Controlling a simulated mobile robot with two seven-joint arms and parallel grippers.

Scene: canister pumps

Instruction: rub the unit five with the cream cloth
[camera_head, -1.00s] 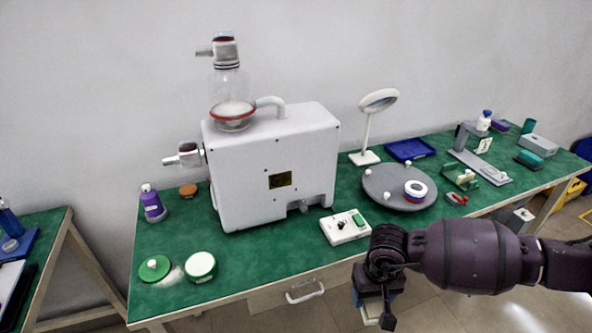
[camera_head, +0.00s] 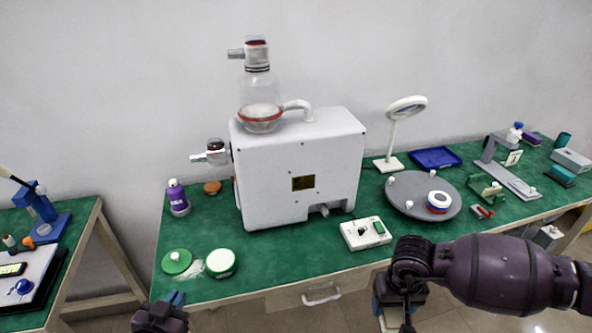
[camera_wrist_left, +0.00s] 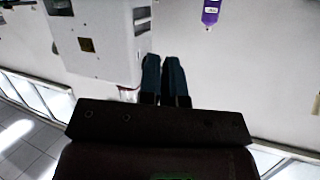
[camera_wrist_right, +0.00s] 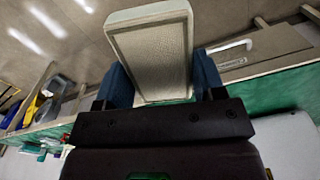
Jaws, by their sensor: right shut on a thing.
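A large white pump unit (camera_head: 300,165) stands on the green bench, with a glass canister (camera_head: 260,100) on top and a small dark yellow label on its front. I cannot read a number five on it. My right gripper (camera_head: 390,304) is low in front of the bench's front edge. It is shut on the cream cloth (camera_wrist_right: 150,50), which looks like a flat rectangular pad with a woven face between the blue fingers. My left gripper (camera_head: 172,298) is at the bottom left, in front of the bench. Its fingers are close together and empty in the left wrist view (camera_wrist_left: 163,75).
A purple bottle (camera_head: 177,197), a green lid (camera_head: 177,261) and a white-and-green jar (camera_head: 221,263) stand left of the unit. A white switch box (camera_head: 366,233), round grey plate (camera_head: 410,205) and magnifier lamp (camera_head: 393,135) are on its right. Bare green bench lies before the unit.

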